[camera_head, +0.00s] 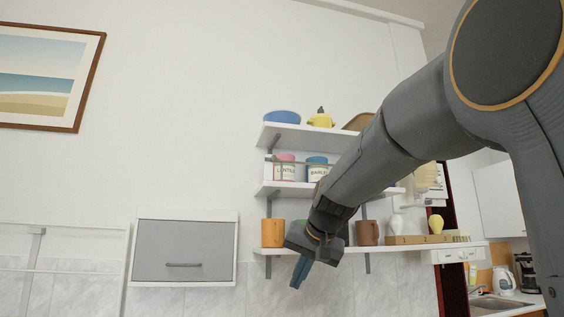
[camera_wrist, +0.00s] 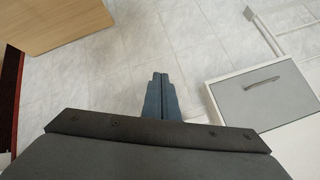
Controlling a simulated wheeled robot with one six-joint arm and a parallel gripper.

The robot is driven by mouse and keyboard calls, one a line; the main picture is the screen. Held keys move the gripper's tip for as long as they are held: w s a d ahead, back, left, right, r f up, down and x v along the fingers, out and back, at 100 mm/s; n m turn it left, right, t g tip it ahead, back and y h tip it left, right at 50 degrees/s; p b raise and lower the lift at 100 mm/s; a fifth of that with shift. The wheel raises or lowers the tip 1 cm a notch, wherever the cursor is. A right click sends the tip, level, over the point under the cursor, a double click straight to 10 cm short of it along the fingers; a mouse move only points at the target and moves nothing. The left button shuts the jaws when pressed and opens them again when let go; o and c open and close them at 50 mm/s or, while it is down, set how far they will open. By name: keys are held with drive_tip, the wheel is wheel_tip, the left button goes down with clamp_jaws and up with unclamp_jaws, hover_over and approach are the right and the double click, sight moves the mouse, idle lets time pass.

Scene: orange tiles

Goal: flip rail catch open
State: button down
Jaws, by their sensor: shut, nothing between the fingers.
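A thin rail (camera_head: 296,163) runs across the front of the canisters on the middle wall shelf in the head view. I cannot make out its catch; it is too small or hidden behind my arm. My gripper (camera_head: 297,274) is shut and empty, its blue fingers pointing down and left just below the bottom shelf, in front of the wall. In the wrist view my gripper (camera_wrist: 160,78) shows its two fingers together over a pale tiled surface, touching nothing.
A pink-lidded canister (camera_head: 284,168) and a blue-lidded canister (camera_head: 317,168) stand behind the rail. An orange mug (camera_head: 272,233) and a brown mug (camera_head: 368,232) stand on the bottom shelf (camera_head: 418,246). A grey-doored cabinet (camera_head: 170,250) hangs at left; it also shows in the wrist view (camera_wrist: 262,103).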

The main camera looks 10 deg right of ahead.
drive_tip(key=s+r+t+p, duration=0.1)
drive_tip(key=s+r+t, duration=0.1)
drive_tip(key=r, duration=1.8)
drive_tip(key=s+r+m+t+y+p, duration=0.1)
drive_tip(key=r+t, duration=0.3)
drive_tip(key=r, duration=1.7)
drive_tip(key=shift+s+d+p, duration=0.4)
drive_tip(key=shift+s+d, duration=0.05)
drive_tip(key=shift+s, duration=0.4)
drive_tip(key=p, duration=0.5)
hover_over(273, 159)
drive_tip(key=s+d, duration=0.2)
drive_tip(key=d, duration=0.2)
wheel_tip(273, 159, down, 2)
drive_tip(key=shift+s+a+f, duration=0.1)
drive_tip(key=shift+a+f, duration=0.4)
drive_tip(key=shift+f, duration=0.35)
drive_tip(key=shift+s+a+f, duration=0.1)
drive_tip(key=shift+a+f, duration=0.4)
drive_tip(key=shift+f, duration=0.35)
